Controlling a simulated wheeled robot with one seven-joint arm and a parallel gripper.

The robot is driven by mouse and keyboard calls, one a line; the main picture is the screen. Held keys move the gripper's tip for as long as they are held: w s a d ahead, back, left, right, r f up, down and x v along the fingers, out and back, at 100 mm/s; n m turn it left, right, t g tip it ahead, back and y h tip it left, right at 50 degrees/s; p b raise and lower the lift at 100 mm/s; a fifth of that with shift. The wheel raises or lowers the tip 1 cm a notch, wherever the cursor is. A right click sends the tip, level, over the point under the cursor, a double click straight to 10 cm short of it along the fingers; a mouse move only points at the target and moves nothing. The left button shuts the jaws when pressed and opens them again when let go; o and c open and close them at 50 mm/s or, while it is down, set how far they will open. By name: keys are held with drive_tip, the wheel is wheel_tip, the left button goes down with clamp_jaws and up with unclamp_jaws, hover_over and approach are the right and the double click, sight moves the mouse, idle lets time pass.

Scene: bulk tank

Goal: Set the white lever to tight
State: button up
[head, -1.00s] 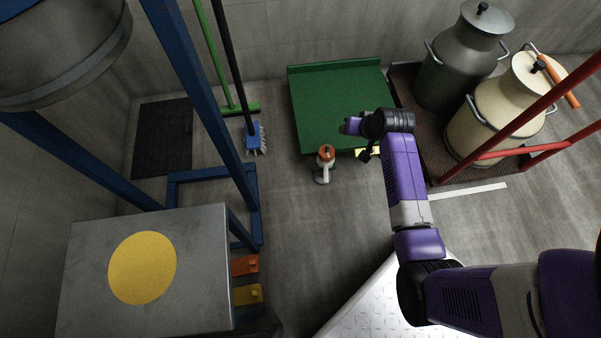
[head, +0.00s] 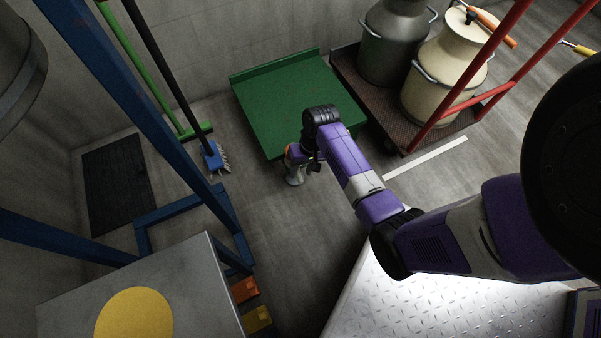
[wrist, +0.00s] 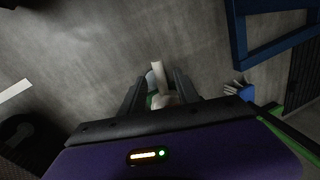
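A small fitting (head: 294,177) with a pale body and an orange top stands by the near left corner of the green table. My gripper (head: 309,163) is at it and hides part of it. In the wrist view, a whitish lever (wrist: 158,76) points up the picture between the two dark fingers of my gripper (wrist: 157,88). A rounded pale part and a bit of green show below it. The fingers are apart, with the lever between them; I see no clear contact. I cannot read any mark for tight.
The green table (head: 295,100) stands behind the gripper. A cart (head: 350,75) with red rails carries a grey can (head: 390,45) and a cream can (head: 440,75). A blue frame (head: 185,203) and a grey platform (head: 60,310) stand left.

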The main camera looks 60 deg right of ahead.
drive_tip(key=shift+w+a+f+b, duration=0.1)
drive_tip(key=shift+f+b, duration=0.2)
drive_tip(key=shift+f, duration=0.65)
clamp_jaws()
idle(0.8)
